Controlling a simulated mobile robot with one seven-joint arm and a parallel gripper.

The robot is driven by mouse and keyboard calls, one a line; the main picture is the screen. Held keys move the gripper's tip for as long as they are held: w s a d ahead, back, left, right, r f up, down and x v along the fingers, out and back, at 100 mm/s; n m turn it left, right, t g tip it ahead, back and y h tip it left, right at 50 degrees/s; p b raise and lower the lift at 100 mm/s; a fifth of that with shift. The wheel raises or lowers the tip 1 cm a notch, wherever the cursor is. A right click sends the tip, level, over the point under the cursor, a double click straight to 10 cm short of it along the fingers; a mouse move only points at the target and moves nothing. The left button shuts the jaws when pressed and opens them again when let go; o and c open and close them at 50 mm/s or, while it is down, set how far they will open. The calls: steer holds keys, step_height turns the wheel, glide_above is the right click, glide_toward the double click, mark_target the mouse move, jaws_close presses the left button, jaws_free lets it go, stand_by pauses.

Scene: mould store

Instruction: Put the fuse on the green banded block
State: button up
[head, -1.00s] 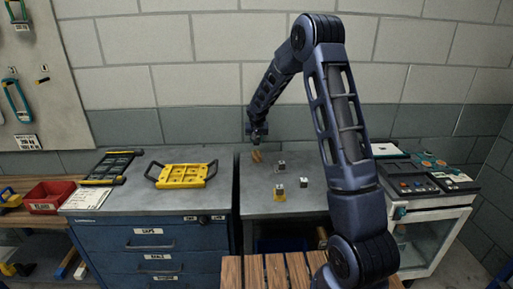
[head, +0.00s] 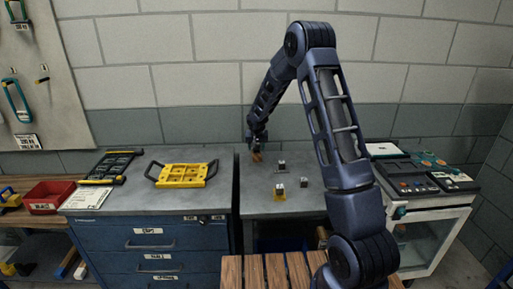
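My gripper (head: 257,147) is at the back left of the grey bench, pointing down, just above or around a small brown-orange object (head: 257,157). This object may be the fuse, but it is too small to tell. Whether the fingers are open or shut on it cannot be made out. Small blocks stand to the right: a dark-and-light one (head: 281,165) at the back, another dark-and-light one (head: 304,182), and one with a yellow lower part (head: 279,194) at the front. No green band can be made out on any of them.
The grey bench top (head: 259,204) is clear in front of my gripper. A yellow tray with black handles (head: 182,174) lies on the blue cabinet to the left. A red bin (head: 47,197) stands farther left. Dark cases (head: 411,180) lie on the white cabinet at right.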

steer(key=v, duration=1.1)
steer(key=s+d+r, duration=0.7)
steer(key=s+r, duration=0.2)
steer(key=s, duration=0.1)
steer(key=s+d+r, duration=0.7)
steer(key=s+r, duration=0.1)
steer(key=s, duration=0.2)
steer(key=s+d, duration=0.3)
steer(key=s, duration=0.9)
steer(key=s+d+r, duration=0.1)
steer(key=s+d, duration=0.3)
steer(key=s, duration=0.9)
steer(key=shift+s+r, duration=0.2)
steer(key=shift+s, duration=0.1)
